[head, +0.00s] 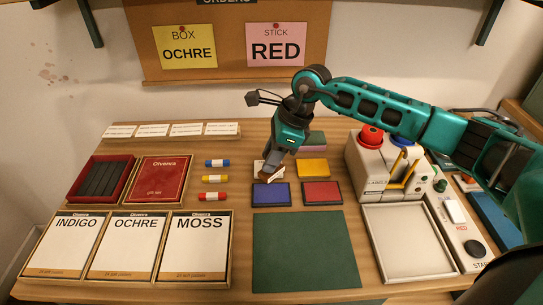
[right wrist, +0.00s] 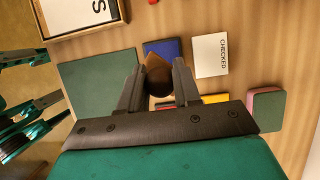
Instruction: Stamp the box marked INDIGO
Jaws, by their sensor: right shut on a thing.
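The box marked INDIGO (head: 62,248) lies at the front left, its white lid face up, with the OCHRE box (head: 130,250) and MOSS box (head: 198,250) to its right. Blue (head: 271,194), red (head: 322,193) and yellow (head: 312,168) pads lie close by. A white CHECKED card (right wrist: 210,55) lies near the gripper. My left gripper is not seen.
A green mat (head: 305,250) is clear in front of the pads. A label machine (head: 385,170) and pale tray (head: 408,240) stand right. Short coloured sticks (head: 214,179), a red lid (head: 160,180) and a red tray (head: 75,183) lie left. Pinned notes read BOX OCHRE (head: 185,47) and STICK RED (head: 276,42).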

